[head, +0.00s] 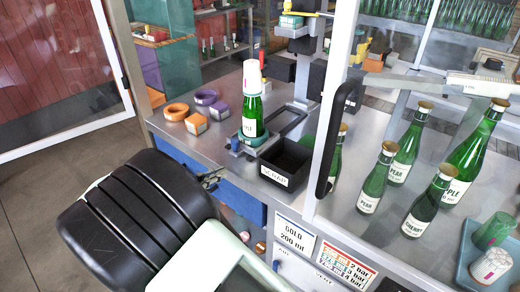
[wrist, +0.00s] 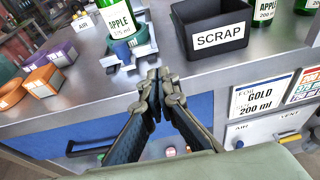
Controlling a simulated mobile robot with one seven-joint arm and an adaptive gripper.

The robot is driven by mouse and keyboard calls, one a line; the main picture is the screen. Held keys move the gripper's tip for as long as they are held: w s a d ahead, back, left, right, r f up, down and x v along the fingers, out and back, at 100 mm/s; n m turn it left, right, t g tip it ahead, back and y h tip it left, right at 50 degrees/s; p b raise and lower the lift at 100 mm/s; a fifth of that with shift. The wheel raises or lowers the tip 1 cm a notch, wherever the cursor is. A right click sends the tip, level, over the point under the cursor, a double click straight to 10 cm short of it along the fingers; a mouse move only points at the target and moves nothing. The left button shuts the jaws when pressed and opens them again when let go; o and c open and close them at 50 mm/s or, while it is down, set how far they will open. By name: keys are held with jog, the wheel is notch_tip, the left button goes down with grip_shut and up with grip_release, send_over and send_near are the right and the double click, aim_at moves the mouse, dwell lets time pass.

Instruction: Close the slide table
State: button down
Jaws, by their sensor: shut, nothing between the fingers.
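The slide table (head: 246,146) is a blue-grey carriage near the front edge of the steel workbench. It also shows in the wrist view (wrist: 118,64), just beyond my fingertips. A green apple bottle (head: 250,122) stands upright on it with a white cap-like piece over its neck; the bottle's lower part shows in the wrist view (wrist: 116,24). My gripper (head: 213,179) is at the bench's front edge, in front of the slide table. In the wrist view my gripper (wrist: 160,78) has its fingertips together and empty. I cannot tell whether they touch the carriage.
A black scrap bin (head: 287,162) stands right of the slide table. Orange and purple rings and small boxes (head: 196,122) lie to the left. A glass door frame with a black handle (head: 337,137) and several green bottles (head: 404,152) are farther right. A blue drawer (wrist: 85,140) is below.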

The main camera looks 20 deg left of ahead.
aim_at(286, 135)
jog(key=x, duration=0.4)
jog(key=p+x, duration=0.1)
jog(key=x, duration=0.4)
jog(key=p+x, duration=0.1)
jog(key=x, duration=0.3)
jog(key=shift+w+a+r, duration=0.25)
jog(key=shift+w, duration=0.15)
jog(key=shift+w, duration=0.1)
jog(key=w+d+b, duration=0.1)
jog(key=w+d, duration=0.1)
jog(key=w, duration=0.4)
jog(key=w+d+b, duration=0.1)
jog(key=w+b, duration=0.1)
jog(key=w, duration=0.4)
jog(key=w+d+b, duration=0.1)
jog(key=w+d, duration=0.1)
jog(key=w, duration=0.4)
jog(key=shift+w+d, duration=0.1)
jog(key=shift+d, duration=0.2)
jog(key=shift+w+d+b, duration=0.15)
jog(key=shift+w+b, duration=0.15)
jog(key=shift+w, duration=0.4)
jog(key=shift+r, duration=0.1)
